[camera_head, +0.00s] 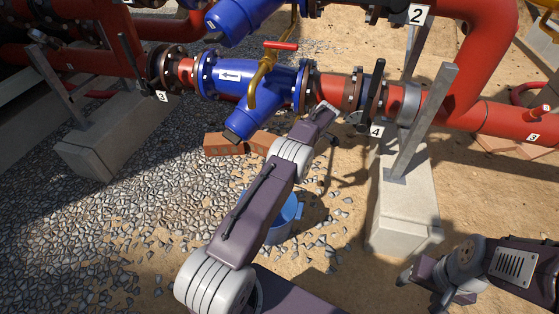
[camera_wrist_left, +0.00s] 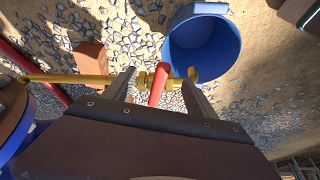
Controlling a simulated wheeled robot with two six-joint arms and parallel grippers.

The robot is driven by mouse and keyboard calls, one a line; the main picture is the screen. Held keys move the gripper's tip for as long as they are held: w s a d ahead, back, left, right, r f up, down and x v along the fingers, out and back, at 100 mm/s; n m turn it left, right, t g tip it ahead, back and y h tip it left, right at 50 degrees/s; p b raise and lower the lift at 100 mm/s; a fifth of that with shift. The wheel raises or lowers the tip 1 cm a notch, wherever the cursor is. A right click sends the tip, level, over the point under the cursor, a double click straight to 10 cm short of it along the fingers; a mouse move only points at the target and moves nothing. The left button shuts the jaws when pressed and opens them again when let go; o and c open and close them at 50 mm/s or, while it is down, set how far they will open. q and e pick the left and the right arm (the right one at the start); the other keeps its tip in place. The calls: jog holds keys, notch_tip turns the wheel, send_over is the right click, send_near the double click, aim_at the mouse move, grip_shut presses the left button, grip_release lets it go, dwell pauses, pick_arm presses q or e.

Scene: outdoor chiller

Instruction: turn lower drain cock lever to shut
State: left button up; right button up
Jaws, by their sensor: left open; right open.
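The drain cock with the red lever (camera_wrist_left: 160,80) shows in the left wrist view, on a thin brass pipe (camera_wrist_left: 60,77). The lever lies crosswise to the pipe in that picture. My left gripper (camera_wrist_left: 160,72) is open, with one finger on each side of the lever and a gap to both. In the head view this cock and the left fingers are hidden or cannot be made out behind my left arm. Another red lever (camera_head: 281,46) sits on a yellow pipe (camera_head: 262,78) by the blue strainer (camera_head: 232,76). My right gripper (camera_head: 420,281) is open and empty at the lower right.
A blue bucket (camera_head: 292,213) stands on the gravel, partly behind my left arm; its opening shows in the left wrist view (camera_wrist_left: 203,45). Bricks (camera_head: 224,145) lie under the strainer. A concrete block (camera_head: 403,220) with a steel post (camera_head: 420,125) stands to the right.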

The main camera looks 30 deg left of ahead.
pick_arm(q)
jog(key=p+v, duration=0.5)
jog(key=v, duration=0.2)
jog(key=shift+p, duration=0.3)
jog(key=p+v, duration=0.5)
jog(key=v, duration=0.4)
jog(key=shift+r, duration=0.1)
